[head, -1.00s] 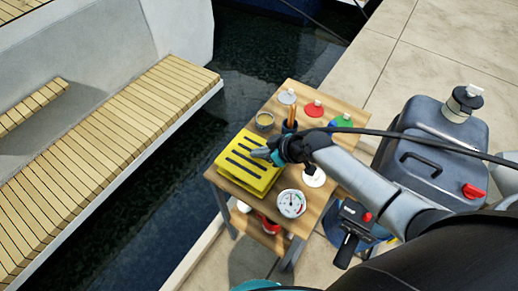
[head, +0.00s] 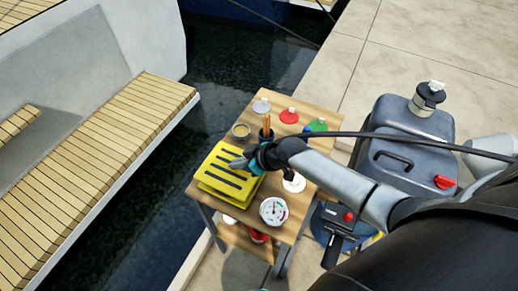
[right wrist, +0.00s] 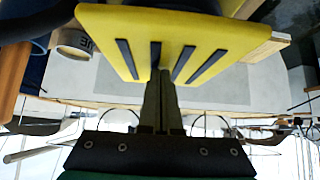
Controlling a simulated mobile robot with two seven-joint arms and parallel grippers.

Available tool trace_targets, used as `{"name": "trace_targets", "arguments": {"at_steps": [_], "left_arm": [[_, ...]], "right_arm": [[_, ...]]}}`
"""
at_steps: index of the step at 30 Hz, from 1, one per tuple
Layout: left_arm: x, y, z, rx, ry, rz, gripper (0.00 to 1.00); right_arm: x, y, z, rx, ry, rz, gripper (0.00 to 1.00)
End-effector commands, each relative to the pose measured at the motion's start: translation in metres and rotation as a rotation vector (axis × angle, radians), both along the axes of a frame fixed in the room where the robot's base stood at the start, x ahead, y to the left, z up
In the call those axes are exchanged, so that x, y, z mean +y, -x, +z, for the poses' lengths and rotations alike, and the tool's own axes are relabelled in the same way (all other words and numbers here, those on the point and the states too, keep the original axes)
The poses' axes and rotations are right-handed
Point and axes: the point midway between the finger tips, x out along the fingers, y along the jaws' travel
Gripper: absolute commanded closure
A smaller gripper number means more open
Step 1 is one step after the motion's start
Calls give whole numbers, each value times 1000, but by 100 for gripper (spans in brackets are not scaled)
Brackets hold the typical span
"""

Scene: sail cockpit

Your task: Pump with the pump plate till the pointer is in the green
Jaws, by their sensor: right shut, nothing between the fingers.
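The yellow pump plate (head: 222,187) with black strips lies on the small wooden table. My right gripper (head: 240,163) is shut and empty, its fingertips over the plate's upper right part. In the right wrist view the shut fingers (right wrist: 158,80) reach to the yellow plate (right wrist: 205,25); whether they press on it I cannot tell. The round white gauge (head: 273,210) sits to the right of the plate, near the table's front edge. Its dark pointer stands roughly upward; its exact place against the green is too small to read. My left gripper is not in view.
A brown-handled item in a dark cup (head: 265,132), a tin (head: 241,130) and red (head: 288,115) and green (head: 317,125) discs crowd the table's back. A grey canister (head: 400,150) stands to the right. Dark water (head: 150,190) separates the table from the boat bench (head: 90,150).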

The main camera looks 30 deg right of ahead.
Motion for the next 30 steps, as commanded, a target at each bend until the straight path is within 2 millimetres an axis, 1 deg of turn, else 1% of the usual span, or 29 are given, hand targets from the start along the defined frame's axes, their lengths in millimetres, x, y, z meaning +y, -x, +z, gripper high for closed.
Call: {"name": "trace_targets", "arguments": {"at_steps": [1,3,5,12,18,24,30], "left_arm": [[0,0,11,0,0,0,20],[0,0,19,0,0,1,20],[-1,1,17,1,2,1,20],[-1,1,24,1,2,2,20],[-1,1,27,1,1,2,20],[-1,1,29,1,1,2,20],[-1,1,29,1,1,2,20]], "right_arm": [[1,1,9,6,2,1,100],[3,0,18,4,1,-1,100],[-4,8,21,4,4,1,100],[-22,30,52,-1,2,-1,100],[-34,45,73,-3,0,-1,100],[-40,53,83,-4,-2,-2,100],[-41,54,84,-4,-3,-3,100]]}}
